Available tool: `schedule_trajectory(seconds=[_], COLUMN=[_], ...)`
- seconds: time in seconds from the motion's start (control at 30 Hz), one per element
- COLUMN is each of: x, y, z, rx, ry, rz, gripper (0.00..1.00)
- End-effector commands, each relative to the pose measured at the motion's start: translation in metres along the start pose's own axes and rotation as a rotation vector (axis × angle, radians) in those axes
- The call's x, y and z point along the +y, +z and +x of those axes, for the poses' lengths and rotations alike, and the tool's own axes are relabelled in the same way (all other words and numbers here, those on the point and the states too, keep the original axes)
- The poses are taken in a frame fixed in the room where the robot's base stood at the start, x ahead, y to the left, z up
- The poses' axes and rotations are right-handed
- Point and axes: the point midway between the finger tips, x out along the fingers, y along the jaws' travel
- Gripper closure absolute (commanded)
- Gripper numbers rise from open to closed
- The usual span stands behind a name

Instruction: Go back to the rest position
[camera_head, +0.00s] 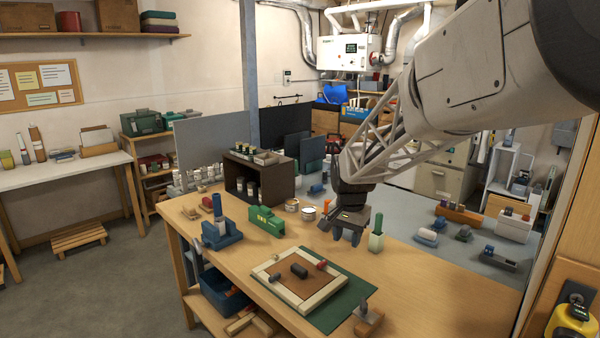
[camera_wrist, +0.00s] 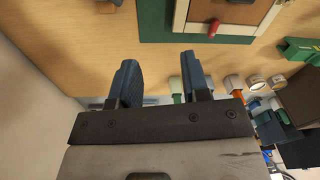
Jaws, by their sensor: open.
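My gripper (camera_head: 345,234) hangs from my arm over the wooden workbench (camera_head: 400,266), toward its back edge. In the wrist view my gripper (camera_wrist: 160,80) shows two blue-grey fingers spread apart with nothing between them. Just right of it in the head view stands a pale holder (camera_head: 376,242) with a green-handled item in it. I cannot tell the exact height of the fingers above the bench.
A framed tray (camera_head: 326,298) with small dark and red pieces lies on a green mat (camera_head: 338,310). A green block-like tool (camera_head: 267,222), a blue holder (camera_head: 220,236), a dark shelf box (camera_head: 282,190) and round tins (camera_head: 308,213) stand nearby.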

Motion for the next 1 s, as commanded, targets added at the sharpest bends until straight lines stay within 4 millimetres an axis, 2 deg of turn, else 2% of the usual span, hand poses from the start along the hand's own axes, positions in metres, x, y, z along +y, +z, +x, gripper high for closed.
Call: schedule_trajectory(seconds=[0.2, 0.5, 0.7, 1.0], x=[0.041, 0.096, 0.131, 0.182], y=[0.039, 0.094, 0.133, 0.192], z=[-0.030, -0.058, -0.069, -0.075], rx=[0.023, 0.054, 0.075, 0.109], ry=[-0.013, -0.026, -0.031, -0.036], rz=[-0.079, -0.191, -0.266, -0.377], gripper=[0.57, 0.57, 0.57, 0.57])
